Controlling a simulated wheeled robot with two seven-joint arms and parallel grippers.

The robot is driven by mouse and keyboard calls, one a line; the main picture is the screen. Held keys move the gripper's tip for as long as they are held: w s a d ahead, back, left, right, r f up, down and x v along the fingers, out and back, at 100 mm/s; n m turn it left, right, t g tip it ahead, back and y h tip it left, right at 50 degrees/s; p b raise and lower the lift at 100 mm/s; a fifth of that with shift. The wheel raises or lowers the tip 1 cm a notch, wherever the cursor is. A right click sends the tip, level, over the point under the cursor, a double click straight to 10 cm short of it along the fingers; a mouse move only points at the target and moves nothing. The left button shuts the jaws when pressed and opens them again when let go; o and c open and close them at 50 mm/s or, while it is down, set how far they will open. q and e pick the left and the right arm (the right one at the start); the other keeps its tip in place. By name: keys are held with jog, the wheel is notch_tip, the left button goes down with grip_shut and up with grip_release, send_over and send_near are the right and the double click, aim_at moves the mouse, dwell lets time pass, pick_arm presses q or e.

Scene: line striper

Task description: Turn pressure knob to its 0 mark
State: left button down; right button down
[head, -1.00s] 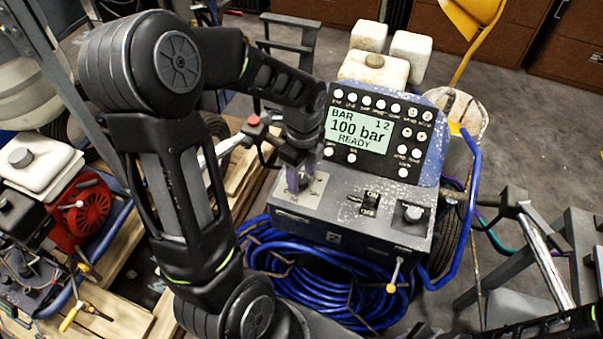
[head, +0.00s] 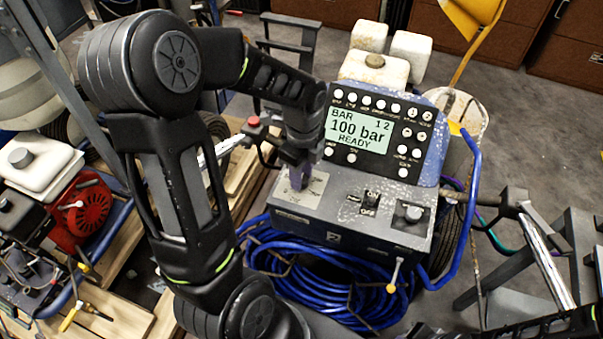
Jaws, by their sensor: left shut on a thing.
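The blue-grey line striper has a sloped control panel (head: 345,200) with a light square dial plate (head: 313,187) at its left end. My left gripper (head: 297,181) reaches down from above onto this plate. Its purple-grey fingers are shut on the pressure knob there, which they hide almost wholly. The plate's scale marks are too small and covered to read. The display (head: 359,131) shows "BAR 1 2", "100 bar" and "READY". My right gripper is not in view; only dark parts of my right arm show at the bottom right.
A coiled blue hose (head: 300,262) hangs below the panel. A red-topped lever (head: 254,122) stands close left of my gripper.

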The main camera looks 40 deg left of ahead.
pick_arm(q)
jog(key=shift+n, duration=0.5)
jog(key=n, duration=0.4)
jog(key=shift+n+b, duration=0.3)
jog(key=n, duration=0.6)
jog(key=shift+b, duration=0.3)
jog(key=n, duration=0.6)
jog(key=shift+s+n+b, duration=0.1)
jog(key=shift+n+b, duration=0.2)
jog(key=n, duration=0.6)
jog(key=shift+d+t, duration=0.1)
jog(key=shift+t, duration=0.2)
jog(key=shift+n, duration=0.3)
jog(key=c, duration=1.1)
grip_release()
jog(key=shift+o, duration=0.2)
jog(key=shift+r, duration=0.1)
